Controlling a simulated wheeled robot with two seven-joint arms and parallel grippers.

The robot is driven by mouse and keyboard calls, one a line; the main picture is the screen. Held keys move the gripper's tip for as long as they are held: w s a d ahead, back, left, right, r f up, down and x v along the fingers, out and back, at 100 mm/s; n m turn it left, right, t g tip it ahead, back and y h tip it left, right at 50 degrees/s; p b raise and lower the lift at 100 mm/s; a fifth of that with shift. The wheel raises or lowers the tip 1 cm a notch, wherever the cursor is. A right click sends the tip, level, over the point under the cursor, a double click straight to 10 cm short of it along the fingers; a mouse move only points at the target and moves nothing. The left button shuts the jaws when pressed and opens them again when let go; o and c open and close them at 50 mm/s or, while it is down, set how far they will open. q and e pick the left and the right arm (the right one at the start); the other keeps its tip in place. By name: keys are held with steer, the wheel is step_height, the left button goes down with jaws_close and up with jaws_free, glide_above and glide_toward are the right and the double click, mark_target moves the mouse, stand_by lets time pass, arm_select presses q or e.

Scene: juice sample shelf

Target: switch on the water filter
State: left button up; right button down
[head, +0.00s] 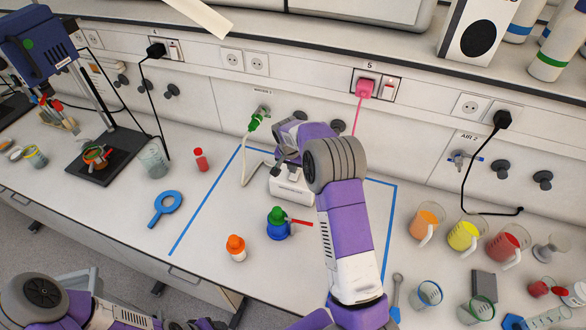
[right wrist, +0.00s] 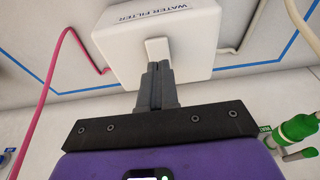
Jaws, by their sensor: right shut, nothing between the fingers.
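The water filter is a white box (head: 292,190) on the bench, inside the blue taped area, partly hidden behind my right arm in the head view. I cannot tell whether the switch is on or off. Part of my left arm shows at lower left, its gripper out of view.
A pink cable (head: 357,112) and a green-ended hose (head: 250,150) run by the filter. A blue-green bottle (head: 278,224) and an orange-capped bottle (head: 236,248) stand in front. Beakers (head: 465,236) stand at right. The left part of the taped area is mostly clear.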

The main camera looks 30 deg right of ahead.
steer(key=s+a+b+v, duration=0.1)
steer(key=a+v, duration=0.1)
steer(key=v, duration=0.9)
steer(key=shift+s, duration=0.35)
steer(key=shift+f, duration=0.2)
